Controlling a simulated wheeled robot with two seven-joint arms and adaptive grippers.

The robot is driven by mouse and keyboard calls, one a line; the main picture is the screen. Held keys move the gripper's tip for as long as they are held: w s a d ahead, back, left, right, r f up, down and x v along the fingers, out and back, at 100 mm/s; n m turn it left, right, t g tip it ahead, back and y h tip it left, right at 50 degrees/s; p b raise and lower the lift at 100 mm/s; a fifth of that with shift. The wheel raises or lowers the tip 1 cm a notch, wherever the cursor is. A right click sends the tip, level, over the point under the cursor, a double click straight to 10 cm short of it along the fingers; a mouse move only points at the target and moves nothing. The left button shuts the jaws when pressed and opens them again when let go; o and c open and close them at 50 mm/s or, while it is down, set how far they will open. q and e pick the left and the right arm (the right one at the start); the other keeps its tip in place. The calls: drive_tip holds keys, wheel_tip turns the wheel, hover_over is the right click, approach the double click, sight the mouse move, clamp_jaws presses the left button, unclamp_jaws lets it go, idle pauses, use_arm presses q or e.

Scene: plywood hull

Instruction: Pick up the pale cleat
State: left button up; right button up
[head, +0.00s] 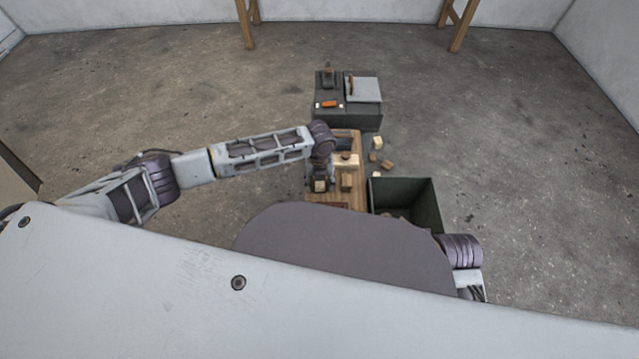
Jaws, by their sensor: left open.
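My left gripper (320,184) reaches down over the left side of a small wooden bench top (355,200). It is open. A small pale block (320,186) shows at its fingertips, apparently between them; I cannot tell whether they touch it. Another pale piece (345,159) with a small dark top lies just right of my gripper on the bench top. A browner block (347,180) stands in front of that piece. The pieces are too small for me to tell which is the pale cleat. My right gripper is out of view.
A dark open bin (405,185) stands right of the bench top, with some pieces inside. Several loose blocks, one pale (377,142), lie beyond it. A dark cabinet (347,115) with an orange item (329,104) on top stands behind.

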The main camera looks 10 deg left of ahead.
use_arm(q)
drive_tip(key=shift+c, duration=0.5)
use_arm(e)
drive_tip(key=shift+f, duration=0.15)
use_arm(q)
drive_tip(key=c, duration=1)
drive_tip(key=shift+r, duration=0.15)
drive_tip(key=shift+r, duration=0.45)
wheel_tip(320, 180, up, 9)
drive_tip(key=p, duration=0.3)
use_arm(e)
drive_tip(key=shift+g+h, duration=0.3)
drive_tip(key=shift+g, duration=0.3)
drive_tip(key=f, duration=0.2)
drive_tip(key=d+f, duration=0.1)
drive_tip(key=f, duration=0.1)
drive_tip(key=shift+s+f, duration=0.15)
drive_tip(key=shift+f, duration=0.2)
use_arm(q)
drive_tip(key=shift+o, duration=1.4)
drive_tip(key=shift+c, duration=0.9)
